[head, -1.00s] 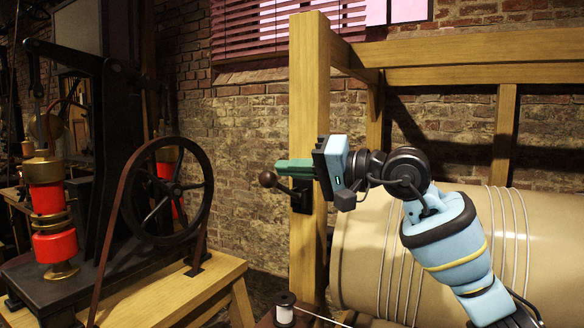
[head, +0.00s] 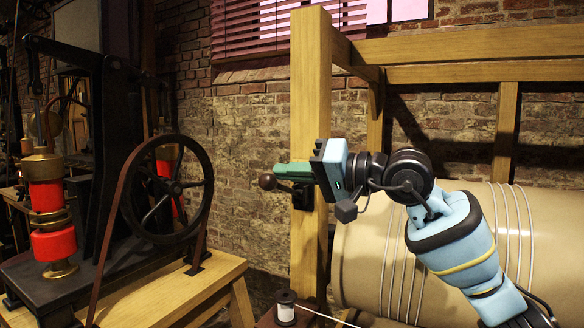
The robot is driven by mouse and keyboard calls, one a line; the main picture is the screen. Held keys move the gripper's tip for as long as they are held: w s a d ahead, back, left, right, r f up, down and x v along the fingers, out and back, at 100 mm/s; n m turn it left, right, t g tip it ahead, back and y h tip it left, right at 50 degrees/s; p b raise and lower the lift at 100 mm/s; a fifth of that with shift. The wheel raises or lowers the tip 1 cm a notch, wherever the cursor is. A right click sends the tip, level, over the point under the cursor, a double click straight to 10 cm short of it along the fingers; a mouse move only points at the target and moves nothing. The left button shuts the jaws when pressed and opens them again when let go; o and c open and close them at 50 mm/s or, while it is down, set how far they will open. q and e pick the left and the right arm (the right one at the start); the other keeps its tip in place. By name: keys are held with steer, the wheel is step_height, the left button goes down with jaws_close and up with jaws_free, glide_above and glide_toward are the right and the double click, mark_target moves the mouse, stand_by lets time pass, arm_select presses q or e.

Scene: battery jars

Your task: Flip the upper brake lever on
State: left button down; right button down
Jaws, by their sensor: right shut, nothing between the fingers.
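The brake lever, with a dark round knob (head: 267,181), sticks out to the left from a black bracket (head: 302,196) on the upright wooden post. My right gripper (head: 284,170) is at the lever, its green fingers pointing left, shut and with nothing between them. The fingers lie just above the lever arm, close behind the knob; I cannot tell whether they touch it. The gripper body hides part of the bracket and post. A second, lower lever is not seen. My left gripper is not in view.
The wooden post (head: 310,90) belongs to a timber frame around a large pale drum (head: 365,250) wound with wire. A spool (head: 286,308) stands low in front. At left, a black machine with a belt wheel (head: 167,190) stands on a wooden bench (head: 160,296).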

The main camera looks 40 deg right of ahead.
step_height(320, 180, down, 11)
steer(key=a+n+b, duration=0.1)
steer(key=n+b, duration=0.3)
steer(key=b, duration=0.3)
steer(key=shift+s+a+r+b, duration=0.15)
steer(key=shift+s+a+b, duration=0.1)
steer(key=shift+s+b, duration=0.1)
steer(key=shift+f, duration=0.2)
steer(key=shift+a+r, duration=0.1)
